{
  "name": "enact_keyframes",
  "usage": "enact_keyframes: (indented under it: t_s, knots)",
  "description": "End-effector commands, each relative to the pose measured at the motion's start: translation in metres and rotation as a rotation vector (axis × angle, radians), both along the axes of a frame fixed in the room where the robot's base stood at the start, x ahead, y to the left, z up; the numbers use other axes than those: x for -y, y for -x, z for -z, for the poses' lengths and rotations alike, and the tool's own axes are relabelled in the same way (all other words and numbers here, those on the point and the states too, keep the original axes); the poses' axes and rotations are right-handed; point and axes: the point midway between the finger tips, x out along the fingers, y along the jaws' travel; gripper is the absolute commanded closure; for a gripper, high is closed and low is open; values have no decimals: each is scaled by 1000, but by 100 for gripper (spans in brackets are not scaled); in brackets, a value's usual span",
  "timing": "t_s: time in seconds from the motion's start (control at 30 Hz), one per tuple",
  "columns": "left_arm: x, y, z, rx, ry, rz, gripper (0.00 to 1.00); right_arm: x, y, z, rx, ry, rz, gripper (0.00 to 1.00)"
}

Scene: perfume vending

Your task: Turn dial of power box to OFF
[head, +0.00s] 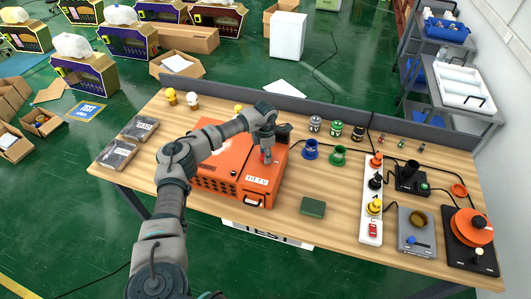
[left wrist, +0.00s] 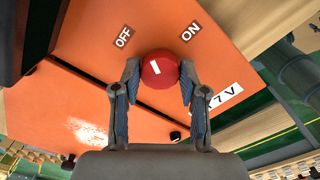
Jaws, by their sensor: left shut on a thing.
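The orange power box (head: 205,178) stands on the wooden table, left of the middle in the head view. Its round red dial (left wrist: 158,70) shows in the left wrist view, with a short, slanted white mark on its face. The OFF label (left wrist: 123,37) is up and left of the dial, and the ON label (left wrist: 190,31) is up and right. My left gripper (head: 267,158) reaches down onto the box top. In the left wrist view its two fingers (left wrist: 159,84) close on either side of the dial. My right gripper is not in view.
A white power strip (head: 371,228) with plugs lies on the table's right part, beside a dark device with an orange disc (head: 473,226). A green block (head: 312,207) lies right of the box. Blue (head: 310,150) and green (head: 337,157) cups stand behind it.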

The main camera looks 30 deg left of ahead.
Motion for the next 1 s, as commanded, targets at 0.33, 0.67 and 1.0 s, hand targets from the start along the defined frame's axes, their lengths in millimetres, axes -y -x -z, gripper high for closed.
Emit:
enact_keyframes:
  t_s: [0.33, 0.67, 1.0]
  knots:
    - [-1, 0, 0, 1, -2, -301, 92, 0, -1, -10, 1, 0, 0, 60]
    - [0, 0, 0, 1, -1, -482, 92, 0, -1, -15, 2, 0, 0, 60]
    - [0, 0, 1, 1, -1, -543, 92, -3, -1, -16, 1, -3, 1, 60]
